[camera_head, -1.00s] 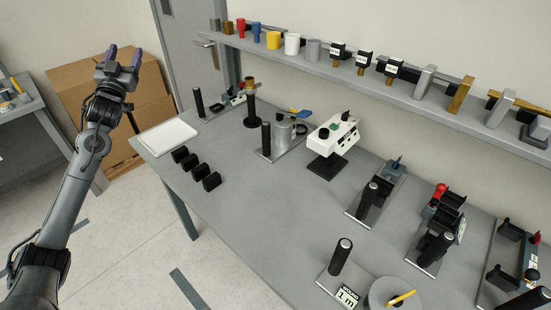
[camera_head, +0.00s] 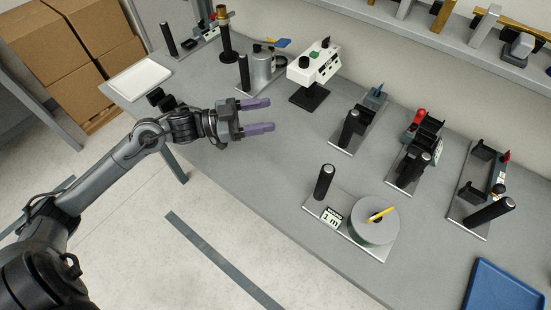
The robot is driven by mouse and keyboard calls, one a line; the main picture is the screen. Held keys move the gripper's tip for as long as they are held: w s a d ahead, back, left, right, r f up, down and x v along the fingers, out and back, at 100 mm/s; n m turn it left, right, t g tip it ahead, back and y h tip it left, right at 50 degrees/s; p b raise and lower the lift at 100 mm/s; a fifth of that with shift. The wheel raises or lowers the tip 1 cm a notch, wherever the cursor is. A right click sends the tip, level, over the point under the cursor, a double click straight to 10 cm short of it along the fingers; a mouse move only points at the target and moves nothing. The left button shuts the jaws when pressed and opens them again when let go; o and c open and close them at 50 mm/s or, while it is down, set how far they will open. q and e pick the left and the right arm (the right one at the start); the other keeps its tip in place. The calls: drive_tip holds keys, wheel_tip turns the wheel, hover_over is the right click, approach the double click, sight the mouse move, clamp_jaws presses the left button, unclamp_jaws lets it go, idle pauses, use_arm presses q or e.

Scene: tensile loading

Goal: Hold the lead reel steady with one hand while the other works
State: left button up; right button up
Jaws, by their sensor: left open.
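The lead reel (camera_head: 374,223) is a grey-green disc with a yellow piece across its top. It sits on a flat metal plate (camera_head: 375,248) near the table's front edge. The plate also carries a black upright handle (camera_head: 325,181) and a small label reading "1 m" (camera_head: 331,217). My left gripper (camera_head: 271,115) has purple fingers, is open and empty, and is above the table to the upper left of the reel, well apart from it. My right gripper is not in view.
Several fixtures with black handles stand along the table, including a white box device (camera_head: 315,64) and a grey cylinder (camera_head: 262,70). A white tray (camera_head: 141,80) lies at the far left, a blue tray (camera_head: 503,287) at the lower right. The table (camera_head: 262,173) is clear between my left gripper and the reel.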

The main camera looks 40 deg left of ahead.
sight(328, 173)
use_arm(q)
drive_tip(key=s+d+f+m+g+h, duration=0.25)
drive_tip(key=s+d+f+g, duration=0.2)
drive_tip(key=s+d, duration=0.4)
drive_tip(key=shift+n+g+h, duration=0.25)
drive_tip(key=shift+h, duration=0.1)
drive_tip(key=x, duration=1.4)
drive_tip(key=shift+w+a+r, duration=0.2)
drive_tip(key=shift+w+a, duration=0.05)
drive_tip(key=shift+w, duration=0.05)
